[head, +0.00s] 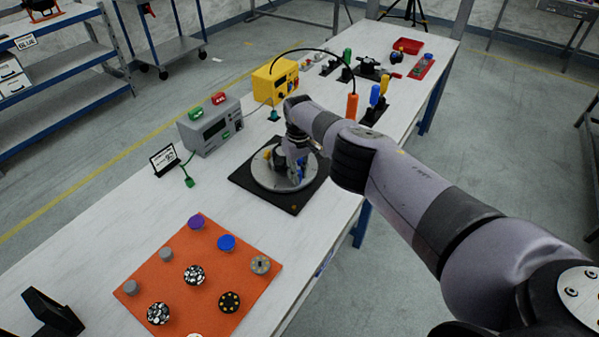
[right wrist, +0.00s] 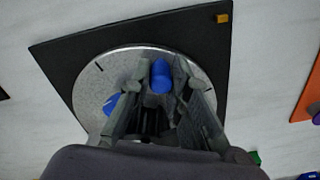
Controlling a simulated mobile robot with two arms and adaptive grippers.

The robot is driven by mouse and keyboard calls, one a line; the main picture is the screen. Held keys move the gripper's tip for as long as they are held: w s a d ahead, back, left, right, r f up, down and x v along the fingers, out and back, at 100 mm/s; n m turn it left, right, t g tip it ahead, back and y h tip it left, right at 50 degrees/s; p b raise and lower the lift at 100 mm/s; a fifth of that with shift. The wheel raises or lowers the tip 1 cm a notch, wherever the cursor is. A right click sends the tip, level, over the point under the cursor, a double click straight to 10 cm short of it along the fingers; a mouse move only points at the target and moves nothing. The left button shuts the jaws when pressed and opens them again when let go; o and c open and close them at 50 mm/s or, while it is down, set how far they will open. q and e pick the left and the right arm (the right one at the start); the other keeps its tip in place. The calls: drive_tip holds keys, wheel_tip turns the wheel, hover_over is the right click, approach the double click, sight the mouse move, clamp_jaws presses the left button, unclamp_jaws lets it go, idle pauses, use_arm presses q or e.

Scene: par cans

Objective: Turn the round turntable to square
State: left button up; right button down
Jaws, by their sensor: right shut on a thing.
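The round turntable is a grey metal disc (head: 260,180) on a square black base plate (head: 245,180), lying on the white bench. In the right wrist view the disc (right wrist: 90,85) has a dark tick near its rim, and the base plate (right wrist: 70,50) has a small orange block at one corner. My right gripper (head: 291,178) reaches down over the disc. In the right wrist view its fingers (right wrist: 161,85) are closed around an upright blue piece (right wrist: 161,75) on the disc. Another blue piece (right wrist: 113,104) shows beside the fingers. My left gripper is out of view.
A grey meter box (head: 211,128) and a yellow box (head: 275,80) stand behind the turntable. An orange mat (head: 180,265) with several round pieces lies at the front left. An orange-handled tool (head: 352,106) and other coloured handles stand to the right, behind my arm.

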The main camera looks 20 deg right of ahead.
drive_tip(key=shift+a+m, duration=0.3)
idle(0.5)
drive_tip(key=c, duration=1.5)
unclamp_jaws()
